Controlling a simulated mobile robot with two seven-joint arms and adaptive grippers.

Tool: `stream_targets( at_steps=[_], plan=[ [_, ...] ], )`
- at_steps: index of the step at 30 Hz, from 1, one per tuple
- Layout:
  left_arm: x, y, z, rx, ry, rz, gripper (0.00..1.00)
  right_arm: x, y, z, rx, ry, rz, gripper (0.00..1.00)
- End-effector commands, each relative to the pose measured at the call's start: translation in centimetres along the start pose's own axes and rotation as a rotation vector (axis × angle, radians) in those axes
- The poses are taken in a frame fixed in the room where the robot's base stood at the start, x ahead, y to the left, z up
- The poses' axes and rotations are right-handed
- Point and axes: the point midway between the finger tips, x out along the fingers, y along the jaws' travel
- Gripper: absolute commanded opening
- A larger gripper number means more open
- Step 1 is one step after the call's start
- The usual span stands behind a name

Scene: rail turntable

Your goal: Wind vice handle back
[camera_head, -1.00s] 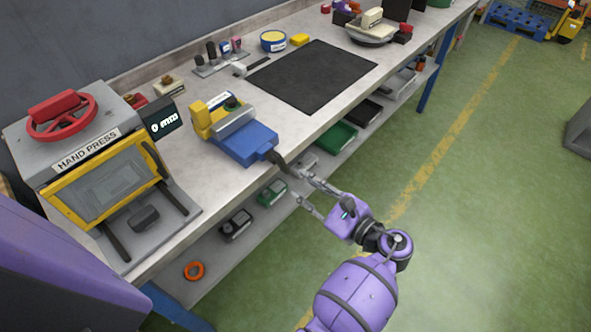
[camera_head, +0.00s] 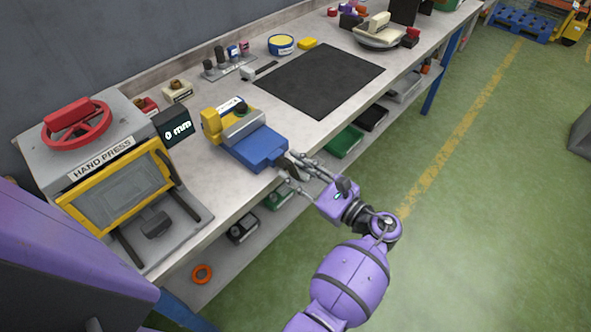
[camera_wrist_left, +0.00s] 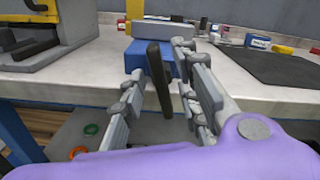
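The vice (camera_head: 250,145) has a blue front and a yellow back and sits at the bench's front edge. Its dark handle (camera_head: 289,164) sticks out from the blue end; in the left wrist view the handle (camera_wrist_left: 158,75) is a tilted black bar. My left gripper (camera_head: 288,177) is at the handle, with its grey fingers apart. In the left wrist view its fingers (camera_wrist_left: 160,98) stand on either side of the bar, with visible gaps. I cannot tell whether either finger touches it. My right gripper is not in view.
The hand press (camera_head: 110,180) with a red wheel stands left of the vice. A black mat (camera_head: 322,78) lies to the right on the workbench. A lower shelf holds bins, including a green one (camera_head: 345,140).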

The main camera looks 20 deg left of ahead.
Motion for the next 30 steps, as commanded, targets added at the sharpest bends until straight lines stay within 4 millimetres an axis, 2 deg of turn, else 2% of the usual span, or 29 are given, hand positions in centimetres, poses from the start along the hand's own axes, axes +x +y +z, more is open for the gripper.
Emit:
stream_targets(
  at_steps=[6,13,23,30],
  plan=[
    [0.02,0.03,-0.08,0.001,0.001,0.000,0.28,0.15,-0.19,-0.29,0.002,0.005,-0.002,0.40],
    [-0.01,0.03,-0.07,0.001,0.001,0.000,0.00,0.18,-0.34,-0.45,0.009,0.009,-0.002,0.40],
    [-0.03,0.08,-0.12,-0.015,0.001,0.000,0.00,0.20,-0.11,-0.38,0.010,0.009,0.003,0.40],
    [-0.05,0.23,-0.23,-0.118,0.002,0.002,0.00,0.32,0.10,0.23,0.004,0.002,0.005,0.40]
  ],
)
